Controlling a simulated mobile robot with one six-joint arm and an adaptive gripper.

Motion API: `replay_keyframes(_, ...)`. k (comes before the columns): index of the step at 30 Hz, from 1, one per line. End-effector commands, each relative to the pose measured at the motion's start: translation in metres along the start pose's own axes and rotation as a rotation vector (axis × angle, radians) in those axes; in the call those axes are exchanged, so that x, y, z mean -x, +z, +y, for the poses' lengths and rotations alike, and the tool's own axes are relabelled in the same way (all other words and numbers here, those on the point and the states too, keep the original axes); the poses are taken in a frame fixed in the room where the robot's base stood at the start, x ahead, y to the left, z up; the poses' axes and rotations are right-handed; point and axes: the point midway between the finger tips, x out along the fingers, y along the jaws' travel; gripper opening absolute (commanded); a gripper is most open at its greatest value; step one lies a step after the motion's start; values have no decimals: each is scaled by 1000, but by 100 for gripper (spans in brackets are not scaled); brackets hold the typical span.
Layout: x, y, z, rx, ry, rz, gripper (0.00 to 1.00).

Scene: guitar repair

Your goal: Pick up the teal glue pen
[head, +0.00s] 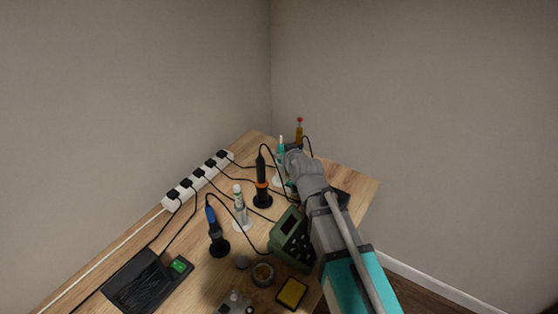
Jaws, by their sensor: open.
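The teal glue pen (281,152) stands upright near the far corner of the wooden table, its white tip pointing up. My gripper (288,148) is at the pen's upper part, just to its right in the picture. My arm comes in from the lower right and hides part of the pen's surroundings. The fingers are small and dark here. The gripper is open, and I cannot tell whether the fingers touch the pen.
A red-topped amber bottle (299,131) stands behind my gripper. An orange-ringed black tool (261,180), a white-green tube (239,205) and a blue-handled iron (212,225) stand left. A green station (290,238) sits beside my arm. Cables cross the wooden table (205,262).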

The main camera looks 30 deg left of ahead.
Motion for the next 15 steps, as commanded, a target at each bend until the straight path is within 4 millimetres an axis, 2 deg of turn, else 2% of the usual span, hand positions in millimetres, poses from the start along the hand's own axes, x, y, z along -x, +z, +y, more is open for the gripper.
replay_keyframes(1,-10,1,0,0,0,0,72)
replay_keyframes(6,-28,1,0,0,0,0,72)
replay_keyframes(15,-33,0,0,0,1,0,72)
